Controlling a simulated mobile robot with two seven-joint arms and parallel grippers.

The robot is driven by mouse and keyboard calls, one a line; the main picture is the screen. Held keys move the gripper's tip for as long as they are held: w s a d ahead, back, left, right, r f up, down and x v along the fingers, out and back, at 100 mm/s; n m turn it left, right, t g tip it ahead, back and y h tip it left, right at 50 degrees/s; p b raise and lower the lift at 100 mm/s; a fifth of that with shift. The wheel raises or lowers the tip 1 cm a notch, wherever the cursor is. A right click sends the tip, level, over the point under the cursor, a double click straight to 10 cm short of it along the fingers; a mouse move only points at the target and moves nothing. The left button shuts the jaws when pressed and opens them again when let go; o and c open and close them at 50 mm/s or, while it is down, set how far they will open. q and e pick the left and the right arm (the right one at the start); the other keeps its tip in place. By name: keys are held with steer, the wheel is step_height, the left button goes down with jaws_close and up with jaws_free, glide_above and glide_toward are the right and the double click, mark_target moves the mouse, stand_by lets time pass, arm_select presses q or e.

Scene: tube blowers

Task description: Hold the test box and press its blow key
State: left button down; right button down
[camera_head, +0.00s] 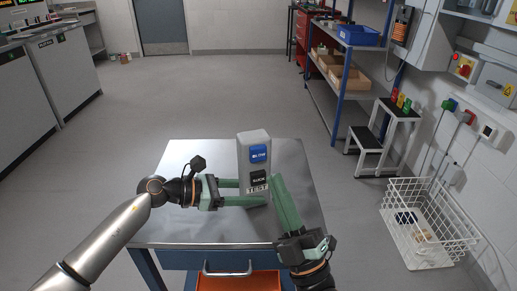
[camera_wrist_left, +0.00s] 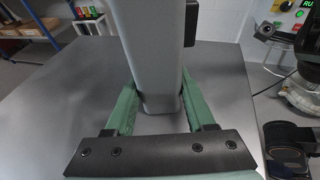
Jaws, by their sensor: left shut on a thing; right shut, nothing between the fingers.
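The test box (camera_head: 253,147) is a tall grey block standing upright on the metal table. Its front has a blue blow key (camera_head: 258,153), a black key (camera_head: 258,177) and a TEST label (camera_head: 257,189). My left gripper (camera_head: 243,191) is shut on its lower part, one green finger on each side. In the left wrist view the box (camera_wrist_left: 150,50) rises between the fingers (camera_wrist_left: 160,112). My right gripper (camera_head: 274,180) is shut and empty, its green fingers pointing up close to the right front of the box, below the blue key. I cannot tell whether they touch it.
The table (camera_head: 185,155) is otherwise bare, with an orange drawer (camera_head: 235,281) below its front. A white wire basket (camera_head: 425,220) and a step stool (camera_head: 378,140) stand on the floor to the right. Shelves (camera_head: 345,75) stand behind.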

arm_select(q)
steer(key=shift+c, duration=0.8)
jaws_free()
